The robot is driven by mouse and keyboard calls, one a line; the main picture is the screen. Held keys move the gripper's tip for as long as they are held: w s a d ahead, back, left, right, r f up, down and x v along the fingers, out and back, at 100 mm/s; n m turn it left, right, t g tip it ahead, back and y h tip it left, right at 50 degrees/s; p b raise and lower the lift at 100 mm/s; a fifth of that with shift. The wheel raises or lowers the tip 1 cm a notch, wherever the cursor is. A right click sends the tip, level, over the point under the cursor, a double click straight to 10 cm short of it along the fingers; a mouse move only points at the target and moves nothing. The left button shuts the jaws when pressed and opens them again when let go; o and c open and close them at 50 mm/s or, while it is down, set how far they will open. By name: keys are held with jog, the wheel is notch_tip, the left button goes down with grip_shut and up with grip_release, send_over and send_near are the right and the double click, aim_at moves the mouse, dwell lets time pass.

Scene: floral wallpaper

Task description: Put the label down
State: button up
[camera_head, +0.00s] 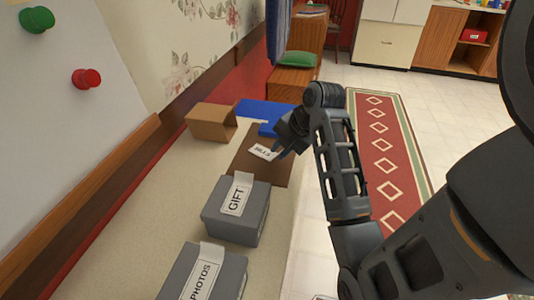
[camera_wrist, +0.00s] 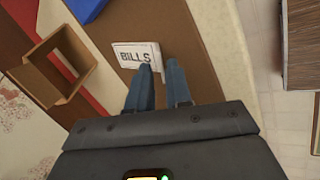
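The white label (camera_head: 262,152) reads "BILLS" and appears to lie flat on a dark brown panel (camera_head: 247,167) on the long pale surface. It also shows in the wrist view (camera_wrist: 128,54), just beyond my fingertips. My gripper (camera_head: 281,153) is at the label's right edge, pointing down at the panel. In the wrist view, my two blue-grey fingers stand apart with a gap between them, so my gripper is open. The left finger overlaps the label's lower right part in that view. I cannot tell whether it touches the label.
Nearer are grey boxes labelled "GIFT" (camera_head: 238,222) and "PHOTOS" (camera_head: 180,278). Behind the panel are an open cardboard box (camera_head: 212,121) and a blue object (camera_head: 262,110). A wall and whiteboard (camera_head: 60,110) bound the left. Open floor with a red rug (camera_head: 383,150) lies right.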

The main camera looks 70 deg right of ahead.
jog(key=shift+w+d+f, duration=0.1)
jog(key=shift+w+f, duration=0.15)
jog(key=shift+f, duration=0.25)
grip_shut()
jog(key=shift+r, duration=0.1)
